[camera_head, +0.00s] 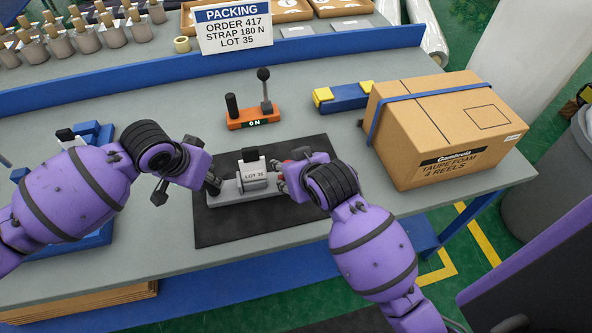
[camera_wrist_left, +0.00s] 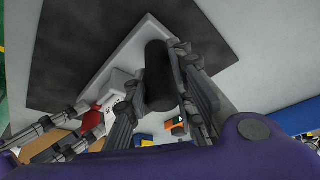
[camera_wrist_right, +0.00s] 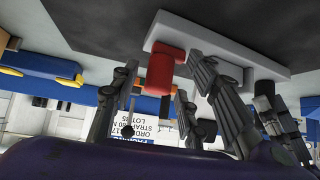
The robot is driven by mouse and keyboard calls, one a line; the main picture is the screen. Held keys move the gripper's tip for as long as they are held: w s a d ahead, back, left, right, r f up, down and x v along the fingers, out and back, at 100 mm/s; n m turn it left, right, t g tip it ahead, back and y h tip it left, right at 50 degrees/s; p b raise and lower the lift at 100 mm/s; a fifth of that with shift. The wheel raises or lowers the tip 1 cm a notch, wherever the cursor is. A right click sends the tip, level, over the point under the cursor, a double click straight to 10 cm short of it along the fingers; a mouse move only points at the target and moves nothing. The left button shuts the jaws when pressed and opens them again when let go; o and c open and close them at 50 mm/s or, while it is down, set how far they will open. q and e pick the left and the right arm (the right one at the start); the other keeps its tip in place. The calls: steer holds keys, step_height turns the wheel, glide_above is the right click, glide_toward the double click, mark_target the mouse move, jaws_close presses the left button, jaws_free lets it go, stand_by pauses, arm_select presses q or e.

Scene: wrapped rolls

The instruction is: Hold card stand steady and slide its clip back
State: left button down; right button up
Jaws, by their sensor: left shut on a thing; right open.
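The card stand (camera_head: 230,192) lies on a black mat (camera_head: 220,228), with a light grey base and an upright "LOT 35" card (camera_head: 254,178). My left gripper (camera_head: 213,184) is shut on the black post (camera_wrist_left: 157,70) at the stand's left end. The red clip (camera_wrist_right: 161,70) is at the stand's other end; in the head view my right gripper mostly hides it. My right gripper (camera_head: 281,178) is open, its fingers on either side of the red clip. Whether they touch it I cannot tell.
An orange device with a lever (camera_head: 250,122) stands behind the mat. A blue block with yellow ends (camera_head: 343,97) and a strapped cardboard box (camera_head: 445,130) are at right. A blue rack (camera_head: 92,238) stands left, partly behind my left arm. A packing sign (camera_head: 234,30) stands behind.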

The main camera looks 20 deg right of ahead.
steer(key=v, duration=1.1)
steer(key=shift+s+r, duration=0.2)
arm_select(q)
steer(key=c, duration=1.4)
jaws_free()
